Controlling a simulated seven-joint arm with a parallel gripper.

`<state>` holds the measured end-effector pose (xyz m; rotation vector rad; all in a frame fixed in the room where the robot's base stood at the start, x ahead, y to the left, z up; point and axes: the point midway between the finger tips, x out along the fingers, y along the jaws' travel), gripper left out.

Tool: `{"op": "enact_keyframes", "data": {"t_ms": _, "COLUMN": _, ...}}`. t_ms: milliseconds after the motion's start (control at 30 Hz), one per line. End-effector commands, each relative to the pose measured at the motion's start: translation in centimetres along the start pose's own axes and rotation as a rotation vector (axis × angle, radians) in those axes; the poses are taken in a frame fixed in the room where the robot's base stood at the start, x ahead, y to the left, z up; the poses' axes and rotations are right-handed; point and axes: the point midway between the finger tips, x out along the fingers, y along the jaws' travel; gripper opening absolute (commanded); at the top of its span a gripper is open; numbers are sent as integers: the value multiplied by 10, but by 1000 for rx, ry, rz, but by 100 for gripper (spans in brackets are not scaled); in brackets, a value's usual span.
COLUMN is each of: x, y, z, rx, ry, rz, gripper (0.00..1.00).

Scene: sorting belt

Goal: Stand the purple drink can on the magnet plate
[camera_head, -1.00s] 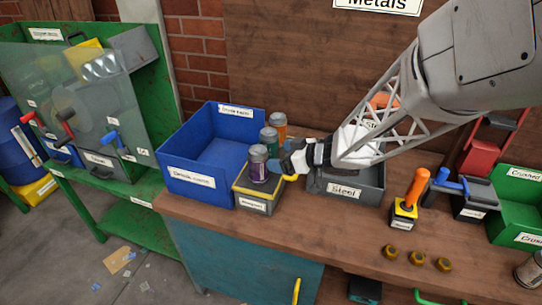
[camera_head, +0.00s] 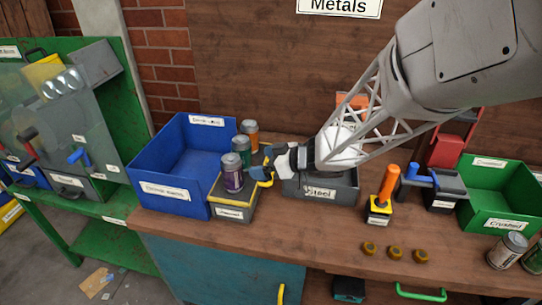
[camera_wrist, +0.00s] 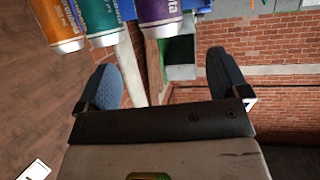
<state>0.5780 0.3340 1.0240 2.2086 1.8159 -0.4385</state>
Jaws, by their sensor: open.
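The purple drink can (camera_head: 232,174) stands upright on the left front part of the magnet plate (camera_head: 233,212), a grey box with a yellow top edge and a label. A teal can (camera_head: 242,149) and an orange can (camera_head: 250,132) stand in a row behind it. My gripper (camera_head: 260,170) is open and empty just to the right of the purple can, apart from it. In the wrist view, the purple can (camera_wrist: 158,17), teal can (camera_wrist: 100,18) and orange can (camera_wrist: 56,22) show at the top, beyond the open fingers. No can is between them.
A blue bin (camera_head: 165,198) stands left of the plate. A grey Steel bin (camera_head: 325,192) is under my arm. An orange-handled tool (camera_head: 387,183), several brass nuts (camera_head: 395,252), a green Crushed bin (camera_head: 500,222) and other cans (camera_head: 507,250) are to the right.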

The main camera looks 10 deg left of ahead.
Motion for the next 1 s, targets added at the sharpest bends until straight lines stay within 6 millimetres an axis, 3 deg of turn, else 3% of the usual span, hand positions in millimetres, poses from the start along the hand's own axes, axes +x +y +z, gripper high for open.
{"op": "enact_keyframes", "data": {"t_ms": 367, "x": -2, "y": 2, "z": -1, "rx": -1, "ry": -2, "rz": 15, "gripper": 93}}
{"op": "enact_keyframes", "data": {"t_ms": 567, "x": -24, "y": 18, "z": -10, "rx": -5, "ry": -22, "rz": 139, "gripper": 93}}
{"op": "enact_keyframes", "data": {"t_ms": 767, "x": -78, "y": 48, "z": -22, "rx": 11, "ry": -83, "rz": 401, "gripper": 93}}
{"op": "enact_keyframes", "data": {"t_ms": 1000, "x": -174, "y": 66, "z": -24, "rx": 111, "ry": -218, "rz": 749, "gripper": 93}}
